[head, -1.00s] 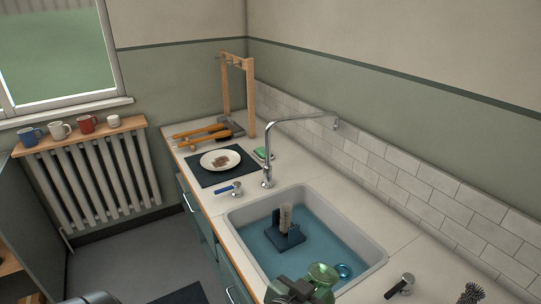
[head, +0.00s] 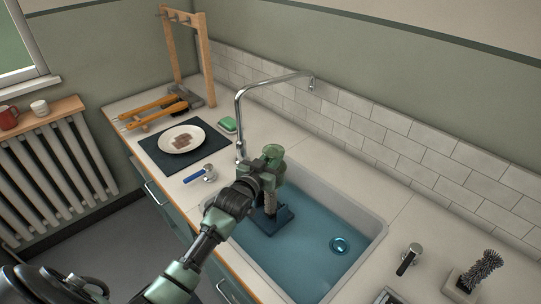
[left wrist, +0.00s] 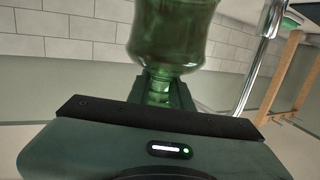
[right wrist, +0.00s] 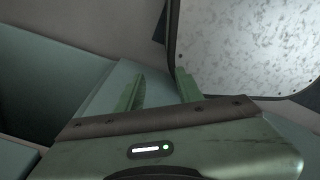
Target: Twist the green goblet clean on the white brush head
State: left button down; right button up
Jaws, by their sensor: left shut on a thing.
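The green goblet (left wrist: 172,38) is see-through. It fills the top of the left wrist view, its stem between my left gripper's fingers. My left gripper (head: 266,166) is shut on it over the sink, bowl pointing down. The white brush head (head: 270,201) stands upright on a dark blue base (head: 284,216) in the water, just beneath the goblet. Its upper part is hidden, so I cannot tell whether the bowl is around it. My right gripper (right wrist: 160,92) is open and empty in the right wrist view, away from the sink.
The sink (head: 378,232) holds blue water with a round drain fitting (head: 339,244). The tall tap (head: 238,118) arches close behind my left gripper. A plate (head: 183,139) on a dark mat, a sponge (head: 228,125) and a wooden rack (head: 205,62) stand left; a dark bristle brush (head: 482,268) stands right.

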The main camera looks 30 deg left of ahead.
pick_arm(q)
jog(key=shift+w+a+r, duration=0.15)
jog(key=shift+w+a, duration=0.25)
jog(key=shift+a, duration=0.1)
jog(key=shift+w+a, duration=0.15)
jog(key=shift+a, duration=0.05)
jog(key=shift+f, duration=0.2)
notch_tip(320, 180, down, 2)
jog(key=b, duration=0.2)
jog(key=shift+f+b, duration=0.15)
jog(key=shift+b, duration=0.2)
notch_tip(320, 180, down, 3)
jog(key=b, duration=0.3)
notch_tip(320, 180, down, 2)
jog(key=shift+b, duration=1.15)
jog(key=shift+f+b, duration=0.65)
jog(key=shift+f, duration=0.75)
